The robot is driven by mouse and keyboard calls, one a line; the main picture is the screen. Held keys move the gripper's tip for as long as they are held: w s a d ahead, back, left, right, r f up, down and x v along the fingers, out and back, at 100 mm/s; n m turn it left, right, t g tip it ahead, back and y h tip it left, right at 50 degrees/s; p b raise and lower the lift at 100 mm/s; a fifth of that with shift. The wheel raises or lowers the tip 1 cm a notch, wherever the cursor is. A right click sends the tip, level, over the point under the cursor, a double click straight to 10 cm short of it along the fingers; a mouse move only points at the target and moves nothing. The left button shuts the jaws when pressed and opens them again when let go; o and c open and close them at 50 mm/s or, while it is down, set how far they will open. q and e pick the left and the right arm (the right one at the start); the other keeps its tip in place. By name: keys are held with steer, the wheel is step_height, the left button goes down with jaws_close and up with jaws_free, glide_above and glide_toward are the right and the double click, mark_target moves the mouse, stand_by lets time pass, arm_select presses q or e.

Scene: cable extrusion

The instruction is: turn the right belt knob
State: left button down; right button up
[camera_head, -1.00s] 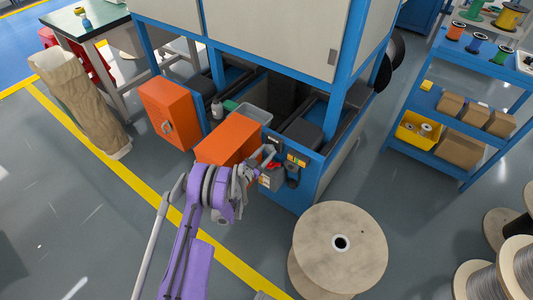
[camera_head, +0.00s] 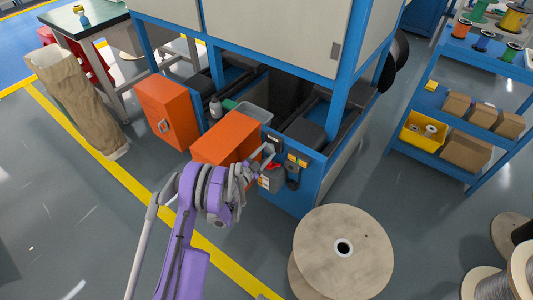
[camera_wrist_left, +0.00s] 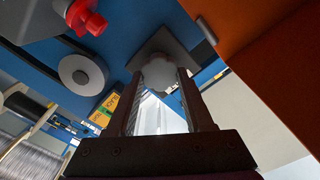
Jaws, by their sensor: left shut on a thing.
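My left arm reaches from the bottom of the head view to the front of a blue machine. My left gripper (camera_head: 262,163) is at the machine's front panel, beside an orange box. In the left wrist view, the gripper (camera_wrist_left: 162,95) is shut on a pale grey knob (camera_wrist_left: 160,72) in front of a grey square plate (camera_wrist_left: 163,45). In the head view the knob is too small and too covered to make out. My right gripper is not in view.
An orange box (camera_head: 225,143) is close beside the gripper. A red part (camera_head: 273,168) and a dark handle-like part (camera_head: 293,175) are on the panel. A wooden reel (camera_head: 344,215) stands in front of the machine. The floor at the left is mostly clear.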

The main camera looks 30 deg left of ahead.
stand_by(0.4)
arm_select(q)
steer(key=shift+c, duration=1.4)
jaws_free()
step_height(320, 180, up, 10)
steer(key=p, duration=0.2)
